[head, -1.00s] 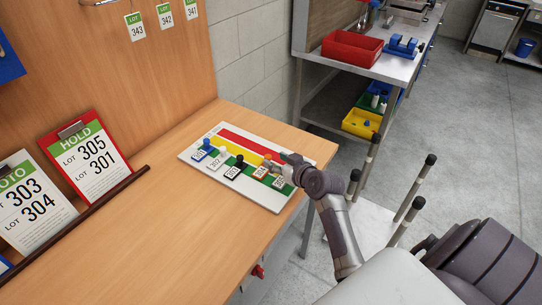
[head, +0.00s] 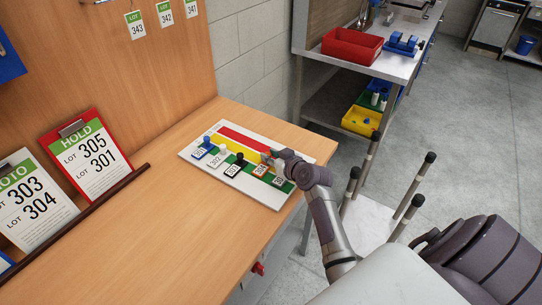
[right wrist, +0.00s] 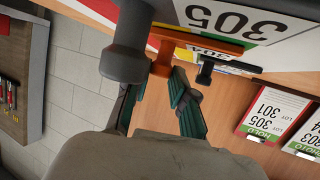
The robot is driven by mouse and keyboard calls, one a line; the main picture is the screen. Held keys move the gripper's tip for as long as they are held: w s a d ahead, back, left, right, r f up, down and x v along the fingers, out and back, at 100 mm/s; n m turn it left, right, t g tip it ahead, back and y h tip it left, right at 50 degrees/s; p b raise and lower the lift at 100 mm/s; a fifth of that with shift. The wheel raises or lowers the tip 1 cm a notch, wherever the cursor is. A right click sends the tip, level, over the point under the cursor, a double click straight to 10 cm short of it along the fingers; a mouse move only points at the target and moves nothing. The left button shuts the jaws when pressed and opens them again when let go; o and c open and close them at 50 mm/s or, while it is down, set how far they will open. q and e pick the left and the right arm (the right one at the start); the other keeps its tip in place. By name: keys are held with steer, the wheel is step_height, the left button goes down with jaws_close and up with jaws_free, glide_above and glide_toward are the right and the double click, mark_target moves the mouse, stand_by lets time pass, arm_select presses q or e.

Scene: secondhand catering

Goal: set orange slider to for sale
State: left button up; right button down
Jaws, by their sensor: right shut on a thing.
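The lot board (head: 225,181) lies on the wooden table, with red, yellow and green bands. The orange slider's 304 tag (head: 261,170) is near the yellow-green border; its knob is largely hidden by my right gripper (head: 269,157). In the right wrist view, the orange slider (right wrist: 205,40) reaches between the green fingers of my right gripper (right wrist: 155,95), which is shut on it. The blue slider (head: 206,142), white slider (head: 223,150) and black slider (head: 240,159) stand to its left. A grey knob (right wrist: 124,64) is close beside the gripper. My left gripper is not in view.
A red HOLD sign (head: 85,150) and a white lot sign (head: 30,205) lean behind a dark rail (head: 85,215) at left. The table's front is clear. A metal bench with a red bin (head: 352,46) stands beyond the table.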

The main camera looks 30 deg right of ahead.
mark_target(261, 176)
steer(key=a+p, duration=0.1)
steer(key=s+a, duration=0.1)
steer(key=a, duration=0.1)
steer(key=s+a+p, duration=0.1)
steer(key=shift+a+r+p, duration=0.1)
steer(key=shift+a+p, duration=0.15)
steer(key=shift+p, duration=0.05)
steer(key=shift+a, duration=0.3)
steer(key=shift+f, duration=0.2)
steer(key=c, duration=1.3)
jaws_free()
steer(key=o, duration=0.3)
steer(key=shift+a, duration=0.1)
steer(key=shift+r, duration=0.1)
steer(key=shift+s, duration=0.1)
